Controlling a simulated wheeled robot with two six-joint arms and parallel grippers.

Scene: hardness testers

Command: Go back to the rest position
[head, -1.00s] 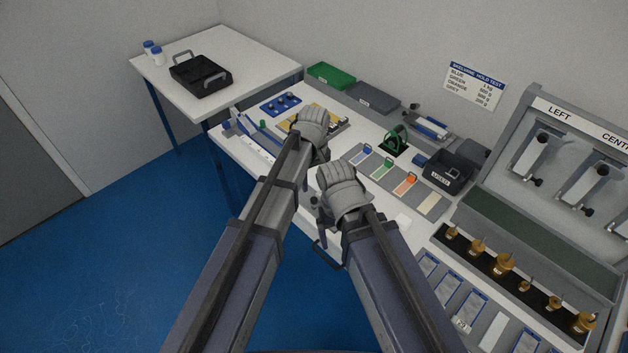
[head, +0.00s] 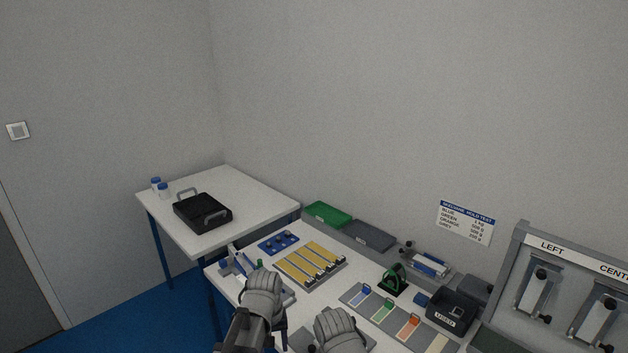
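My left gripper (head: 262,285) is at the bottom of the head view, in front of the yellow-striped tray (head: 338,270). Its glove-like back faces me, and its fingers are hidden, so I cannot tell whether it is open or shut. My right gripper (head: 338,326) is at the bottom edge, right of the left one and in front of the plate of coloured strips (head: 352,302). Its fingers are hidden too. I see nothing held in either one.
The white bench (head: 232,290) carries a green tray (head: 328,214), a grey tray (head: 368,235), a green stand (head: 393,280), a black bin (head: 452,309) and the hanging rack (head: 524,235). A side table (head: 250,196) holds a black carrier (head: 203,213) and small bottles. Blue floor (head: 110,322) is clear at lower left.

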